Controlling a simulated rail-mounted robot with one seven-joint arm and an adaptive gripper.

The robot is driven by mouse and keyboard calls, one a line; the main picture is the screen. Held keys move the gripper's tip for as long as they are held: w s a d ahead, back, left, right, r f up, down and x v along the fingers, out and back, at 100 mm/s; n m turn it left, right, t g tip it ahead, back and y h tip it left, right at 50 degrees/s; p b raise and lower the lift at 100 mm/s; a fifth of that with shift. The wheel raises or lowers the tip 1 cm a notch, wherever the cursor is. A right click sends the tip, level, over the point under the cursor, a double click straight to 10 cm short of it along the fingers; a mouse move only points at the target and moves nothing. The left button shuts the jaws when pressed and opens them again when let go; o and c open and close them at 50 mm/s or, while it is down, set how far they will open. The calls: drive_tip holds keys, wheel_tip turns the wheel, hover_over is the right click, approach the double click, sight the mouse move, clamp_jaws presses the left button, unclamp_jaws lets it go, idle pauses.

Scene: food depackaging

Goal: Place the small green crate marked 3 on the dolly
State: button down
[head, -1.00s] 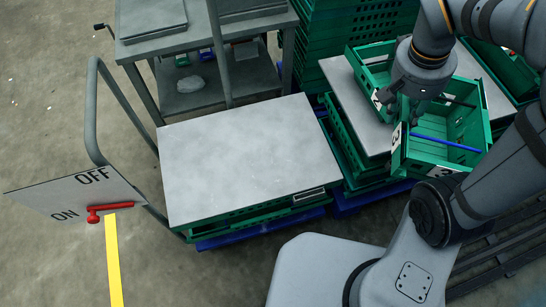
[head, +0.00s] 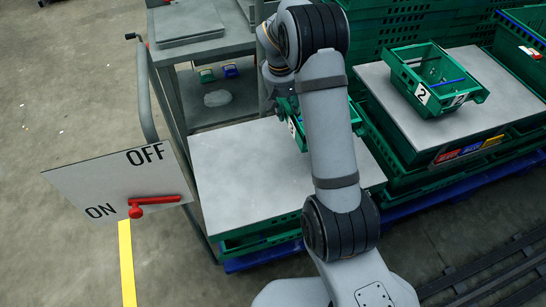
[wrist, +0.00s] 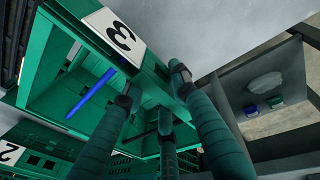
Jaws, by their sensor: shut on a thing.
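The small green crate marked 3 (head: 302,142) is over the left grey board (head: 246,187), mostly hidden behind my arm in the head view. In the wrist view, its wall and white label 3 (wrist: 114,35) are close, with a blue bar across its inside. My gripper (wrist: 157,96) is shut on this crate's wall. In the head view, my gripper (head: 284,106) is partly hidden by the arm. The board lies on green crates over a blue base (head: 262,260), seemingly the dolly. I cannot tell whether the crate touches the board.
A small green crate marked 2 (head: 432,84) stands on the right stack's grey board (head: 497,112). Behind the left board is a grey cart (head: 190,24). A sign marked ON and OFF (head: 105,180) with a red lever (head: 150,202) stands at left. The left board's front is clear.

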drive_tip(key=shift+s+a+f+b, duration=0.35)
drive_tip(key=shift+s+a+f, duration=0.5)
drive_tip(key=shift+a+f, duration=0.8)
drive_tip(key=shift+s+a+f+b, duration=0.3)
drive_tip(key=shift+s+a+f, duration=0.55)
drive_tip(key=shift+a+f, duration=0.8)
drive_tip(key=shift+s+a+f+b, duration=0.35)
drive_tip(key=shift+s+a+f, duration=0.5)
drive_tip(key=shift+a+f, duration=0.75)
drive_tip(key=shift+d+f, duration=0.2)
drive_tip(key=shift+f, duration=0.05)
drive_tip(key=shift+f, duration=0.15)
drive_tip(key=c, duration=1.4)
unclamp_jaws()
drive_tip(key=shift+c, duration=0.2)
drive_tip(key=shift+o, duration=0.3)
drive_tip(key=p+v, duration=0.2)
drive_tip(key=v, duration=1)
drive_tip(key=shift+r, duration=0.3)
drive_tip(key=shift+d+f, duration=0.1)
